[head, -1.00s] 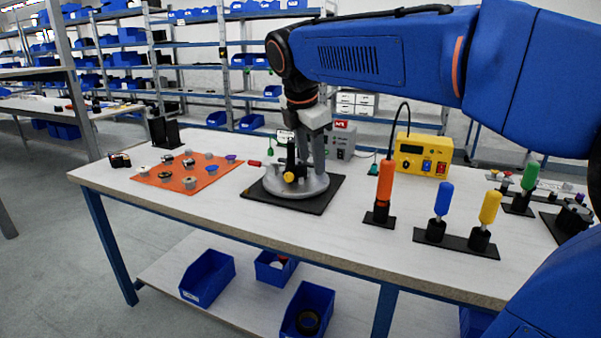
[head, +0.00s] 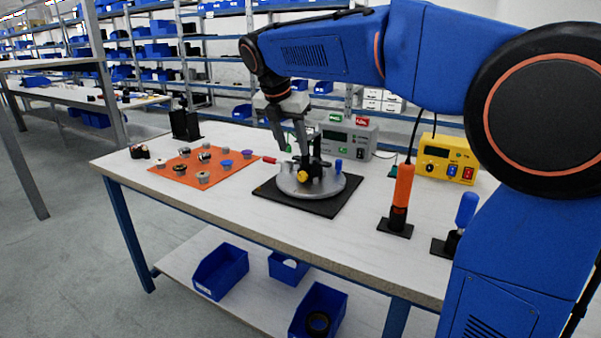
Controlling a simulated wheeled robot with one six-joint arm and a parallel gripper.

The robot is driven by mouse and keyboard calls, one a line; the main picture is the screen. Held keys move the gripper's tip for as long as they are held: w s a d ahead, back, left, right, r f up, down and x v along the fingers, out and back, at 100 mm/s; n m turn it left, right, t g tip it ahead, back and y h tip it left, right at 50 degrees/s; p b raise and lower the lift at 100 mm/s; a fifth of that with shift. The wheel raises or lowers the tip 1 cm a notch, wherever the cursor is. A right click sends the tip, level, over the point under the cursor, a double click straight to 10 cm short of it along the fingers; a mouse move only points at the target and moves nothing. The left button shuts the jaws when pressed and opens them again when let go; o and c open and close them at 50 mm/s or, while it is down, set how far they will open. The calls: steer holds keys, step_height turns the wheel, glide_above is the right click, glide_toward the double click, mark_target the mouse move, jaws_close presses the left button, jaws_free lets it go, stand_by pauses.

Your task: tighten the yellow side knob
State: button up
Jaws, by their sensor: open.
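The yellow side knob (head: 302,176) sits low on the front of a black upright fixture (head: 316,165). The fixture stands on a round grey disc (head: 290,187) on a black base plate (head: 325,207). A small blue knob (head: 338,165) shows on the fixture's right side. My gripper (head: 291,152) points down with its fingers apart, just above and behind the yellow knob, left of the fixture's post. It appears to hold nothing. Whether a fingertip touches the fixture cannot be told.
An orange mat (head: 225,169) with several small parts lies left. A grey control box (head: 347,141) stands behind the fixture. An orange-handled screwdriver (head: 402,187) in a stand and a yellow power unit (head: 446,159) are to the right. The table front between is clear.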

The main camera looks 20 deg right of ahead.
mark_target(301, 175)
steer(key=x, duration=1.1)
steer(key=shift+a+f, duration=0.1)
steer(key=c, duration=1.1)
